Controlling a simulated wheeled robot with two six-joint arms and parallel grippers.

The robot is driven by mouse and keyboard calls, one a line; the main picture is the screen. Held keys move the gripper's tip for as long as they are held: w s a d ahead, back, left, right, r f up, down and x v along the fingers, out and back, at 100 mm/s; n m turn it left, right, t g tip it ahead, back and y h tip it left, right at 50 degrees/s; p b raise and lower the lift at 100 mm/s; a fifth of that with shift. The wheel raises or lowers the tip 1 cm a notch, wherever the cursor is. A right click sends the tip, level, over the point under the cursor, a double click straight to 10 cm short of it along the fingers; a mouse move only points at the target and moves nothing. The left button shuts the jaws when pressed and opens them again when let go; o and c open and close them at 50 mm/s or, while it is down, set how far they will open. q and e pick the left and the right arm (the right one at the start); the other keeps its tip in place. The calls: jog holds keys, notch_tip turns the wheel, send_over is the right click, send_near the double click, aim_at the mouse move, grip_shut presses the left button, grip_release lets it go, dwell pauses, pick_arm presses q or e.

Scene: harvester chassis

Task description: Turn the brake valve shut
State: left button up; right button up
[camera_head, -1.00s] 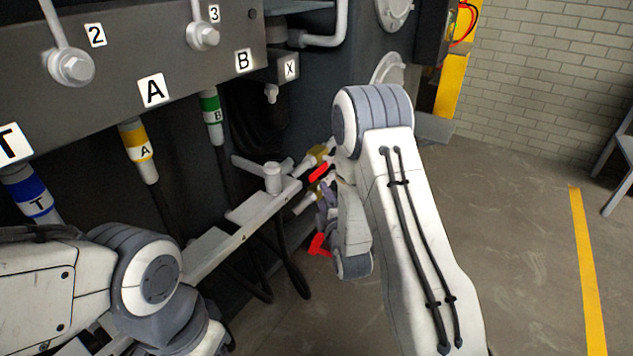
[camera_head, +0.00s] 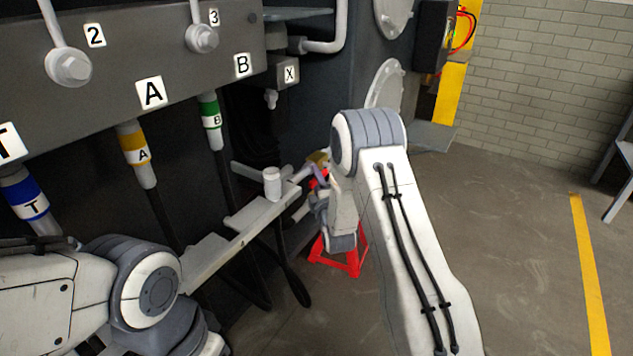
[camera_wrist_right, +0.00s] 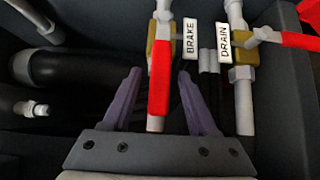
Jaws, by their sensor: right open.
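The brake valve (camera_wrist_right: 162,53) has a brass body and a red handle (camera_wrist_right: 159,85), beside a BRAKE label (camera_wrist_right: 191,38) in the right wrist view. The handle lies along its pale pipe. My right gripper (camera_wrist_right: 159,73) is open, with one purple finger on each side of the red handle; I see gaps on both sides. In the head view, the right gripper (camera_head: 320,178) is at the valve pipes beyond the grey rail, partly hidden by my own wrist. My left arm shows at the lower left, but its gripper is out of view.
The drain valve (camera_wrist_right: 243,50), with its red handle across the pipe, sits just right of the brake valve. Black hoses (camera_wrist_right: 65,68) lie to the left. A grey rail (camera_head: 228,241) runs near my right wrist. A red stand (camera_head: 350,262) is on the floor behind it.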

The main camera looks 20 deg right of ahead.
grip_shut()
dwell(1.5)
